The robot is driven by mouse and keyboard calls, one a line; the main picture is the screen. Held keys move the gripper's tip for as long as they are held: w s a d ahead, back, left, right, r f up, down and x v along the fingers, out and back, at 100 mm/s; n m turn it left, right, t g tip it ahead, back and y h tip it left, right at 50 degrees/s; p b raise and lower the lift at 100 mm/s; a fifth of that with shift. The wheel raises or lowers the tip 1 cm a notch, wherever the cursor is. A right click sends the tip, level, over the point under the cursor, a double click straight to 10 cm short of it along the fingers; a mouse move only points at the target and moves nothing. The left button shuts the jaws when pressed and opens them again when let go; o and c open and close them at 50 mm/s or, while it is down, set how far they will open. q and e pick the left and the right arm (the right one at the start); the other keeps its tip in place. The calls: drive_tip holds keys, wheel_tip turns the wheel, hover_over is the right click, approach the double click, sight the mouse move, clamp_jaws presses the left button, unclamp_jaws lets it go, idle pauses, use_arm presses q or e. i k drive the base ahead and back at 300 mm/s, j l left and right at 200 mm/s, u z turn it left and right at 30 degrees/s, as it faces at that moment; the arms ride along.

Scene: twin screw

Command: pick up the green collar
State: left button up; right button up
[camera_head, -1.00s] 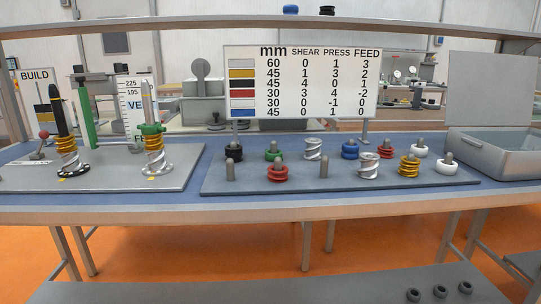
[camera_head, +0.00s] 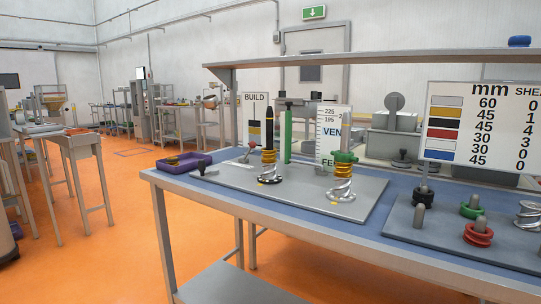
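Two green ring-shaped parts show, and I cannot tell which one is the green collar. One green part (camera_head: 344,157) sits high on the right-hand screw post of the left board, above gold rings and a silver spiral piece. The other green part (camera_head: 471,210) sits low around a short grey peg on the right board. Neither of my grippers is in view.
The left board (camera_head: 303,200) also bears a black-topped post (camera_head: 269,143) with gold and silver pieces and a tall green column (camera_head: 288,135). A purple tray (camera_head: 184,165) lies at the bench's left end. The right board carries a red part (camera_head: 478,237). Open orange floor (camera_head: 120,230) lies left.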

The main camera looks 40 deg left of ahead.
sight(465, 212)
drive_tip(key=i+j+u, duration=0.1)
drive_tip(key=i+u, duration=0.25)
drive_tip(key=i+j+u, duration=0.1)
drive_tip(key=u, duration=0.3)
drive_tip(key=i+l+u, duration=0.1)
drive_tip(key=i+u, duration=0.25)
